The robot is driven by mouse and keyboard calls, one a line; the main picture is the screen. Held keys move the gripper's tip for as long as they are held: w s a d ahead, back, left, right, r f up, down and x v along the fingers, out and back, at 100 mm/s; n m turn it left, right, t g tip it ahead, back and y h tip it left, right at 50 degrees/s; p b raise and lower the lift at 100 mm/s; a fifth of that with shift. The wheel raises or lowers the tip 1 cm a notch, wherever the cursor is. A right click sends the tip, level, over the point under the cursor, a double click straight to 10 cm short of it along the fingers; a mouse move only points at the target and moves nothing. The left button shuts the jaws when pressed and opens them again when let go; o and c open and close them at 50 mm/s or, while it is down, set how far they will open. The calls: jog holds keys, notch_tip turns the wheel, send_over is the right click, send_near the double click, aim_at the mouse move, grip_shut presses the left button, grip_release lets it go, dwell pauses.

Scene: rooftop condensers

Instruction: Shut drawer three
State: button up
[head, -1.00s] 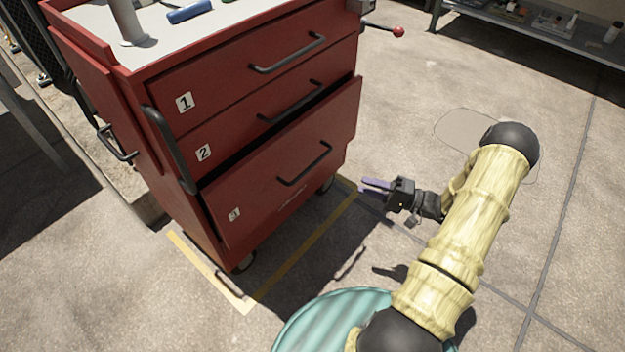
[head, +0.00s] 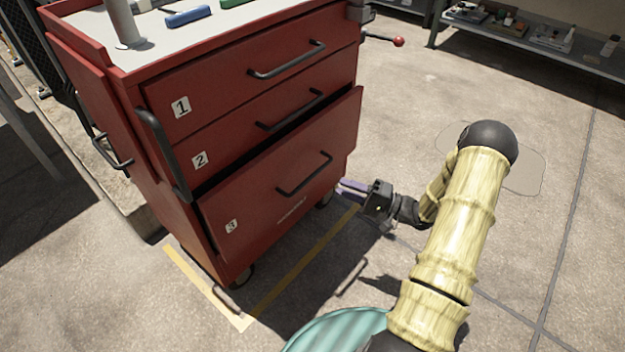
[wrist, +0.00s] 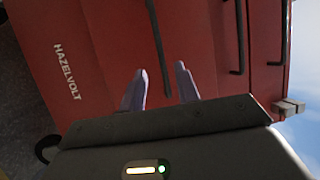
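Drawer three (head: 260,210) is the lowest and tallest drawer of the red tool cabinet. It stands out from the cabinet front, with a dark gap above its top edge. Its black bar handle (head: 305,175) is on its face. My gripper (head: 352,189) is to the right of the drawer in the head view, its fingers pointing toward the cabinet. In the wrist view, the two pale purple fingers (wrist: 160,88) are apart with nothing between them. The drawer face (wrist: 100,60) with HAZELVOLT lettering and the handle (wrist: 158,45) lie ahead of them.
Drawer one (head: 250,85) and drawer two (head: 255,125) look flush with the cabinet. The cabinet stands on wheels by yellow floor tape (head: 285,283). A shelf (head: 560,45) with small items is at the back right. The concrete floor to the right is clear.

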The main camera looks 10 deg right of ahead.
aim_at(312, 176)
jog(key=b+x, duration=0.3)
jog(key=x, duration=0.7)
grip_shut()
